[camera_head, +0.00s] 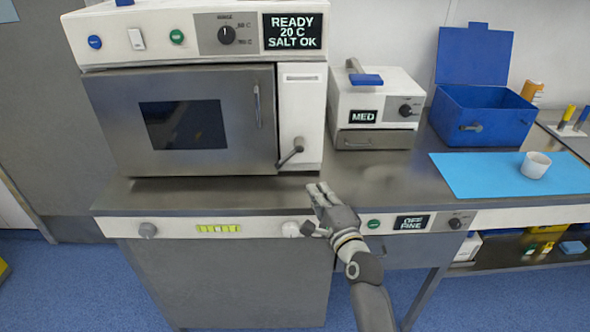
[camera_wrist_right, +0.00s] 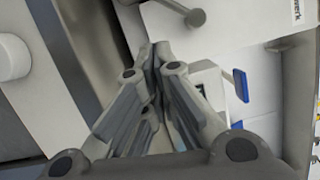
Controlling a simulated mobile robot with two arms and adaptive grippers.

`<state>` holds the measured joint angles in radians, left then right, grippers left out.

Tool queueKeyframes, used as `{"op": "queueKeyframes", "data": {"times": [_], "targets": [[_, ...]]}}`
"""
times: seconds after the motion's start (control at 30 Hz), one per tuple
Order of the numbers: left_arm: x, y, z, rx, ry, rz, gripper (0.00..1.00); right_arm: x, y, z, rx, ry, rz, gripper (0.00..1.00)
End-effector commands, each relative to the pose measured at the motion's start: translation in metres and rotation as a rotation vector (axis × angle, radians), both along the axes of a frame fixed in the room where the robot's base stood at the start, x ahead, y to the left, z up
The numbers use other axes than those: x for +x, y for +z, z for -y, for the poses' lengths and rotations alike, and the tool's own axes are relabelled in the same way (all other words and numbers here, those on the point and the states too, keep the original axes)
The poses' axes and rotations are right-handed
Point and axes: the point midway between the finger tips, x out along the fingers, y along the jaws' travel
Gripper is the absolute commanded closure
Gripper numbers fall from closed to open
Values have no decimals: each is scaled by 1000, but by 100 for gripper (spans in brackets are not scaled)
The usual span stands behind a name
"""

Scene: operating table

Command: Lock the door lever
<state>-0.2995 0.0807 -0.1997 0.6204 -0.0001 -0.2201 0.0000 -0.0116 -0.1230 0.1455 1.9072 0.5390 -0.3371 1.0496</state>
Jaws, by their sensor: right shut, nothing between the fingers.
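The door lever (camera_head: 290,152) is a dark grey lever with a round end. It sits on the white panel at the right of the sterilizer door (camera_head: 225,145) and slants down to the left. The door looks closed. The lever also shows at the top of the right wrist view (camera_wrist_right: 188,14). My right gripper (camera_head: 318,192) is shut and empty, in front of the counter's edge, below and a little right of the lever, apart from it. In the right wrist view its fingertips (camera_wrist_right: 152,48) meet. My left gripper is not in view.
A small white device marked MED (camera_head: 375,105) stands right of the sterilizer. An open blue box (camera_head: 480,115) and a white cup (camera_head: 535,164) on a blue mat (camera_head: 470,176) are farther right. A white knob (camera_head: 291,229) is on the counter front beside my gripper.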

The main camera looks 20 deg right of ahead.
Motion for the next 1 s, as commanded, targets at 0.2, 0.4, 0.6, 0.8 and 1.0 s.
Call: {"op": "queueKeyframes", "data": {"times": [0.2,0.4,0.6,0.8,1.0], "targets": [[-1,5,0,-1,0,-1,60,41,3,-1,-2,2,0,100],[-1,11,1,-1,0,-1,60,70,5,-9,1,3,-2,100],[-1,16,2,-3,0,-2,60,86,7,-25,-1,1,-1,100],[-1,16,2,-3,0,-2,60,90,6,-31,-2,1,-2,100],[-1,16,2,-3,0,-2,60,90,6,-31,-2,1,-2,100]]}}
